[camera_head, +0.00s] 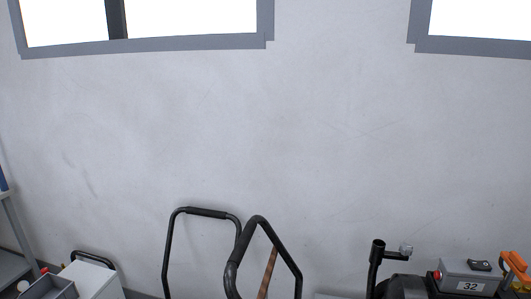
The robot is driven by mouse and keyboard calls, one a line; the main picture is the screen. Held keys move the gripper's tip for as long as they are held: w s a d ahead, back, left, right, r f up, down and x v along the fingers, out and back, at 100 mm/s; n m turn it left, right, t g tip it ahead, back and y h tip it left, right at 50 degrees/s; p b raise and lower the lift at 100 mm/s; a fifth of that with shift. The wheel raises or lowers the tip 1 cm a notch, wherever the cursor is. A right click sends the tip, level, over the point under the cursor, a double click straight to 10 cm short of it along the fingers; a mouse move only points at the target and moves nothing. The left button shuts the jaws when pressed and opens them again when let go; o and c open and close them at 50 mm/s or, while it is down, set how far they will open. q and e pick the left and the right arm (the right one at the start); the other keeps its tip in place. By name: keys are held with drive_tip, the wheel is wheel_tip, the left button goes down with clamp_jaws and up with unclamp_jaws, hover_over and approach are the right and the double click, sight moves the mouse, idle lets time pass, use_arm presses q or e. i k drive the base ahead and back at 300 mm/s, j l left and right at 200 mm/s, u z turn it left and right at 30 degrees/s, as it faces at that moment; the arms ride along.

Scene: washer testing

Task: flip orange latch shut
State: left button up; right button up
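An orange part (515,262) shows at the lower right edge of the head view, beside a grey box marked 32 (471,276). It is partly cut off by the picture edge. I cannot tell for certain whether it is the latch, or whether it is open or shut. Neither of my grippers is in view.
A black upright tube (375,265) stands left of the grey box. Black tubular handles (205,212) rise at the bottom middle. A grey-white unit (92,277) is at lower left, near a shelf (12,225). A bare wall (250,130) with windows fills the background.

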sight(518, 266)
drive_tip(key=z, duration=1.6)
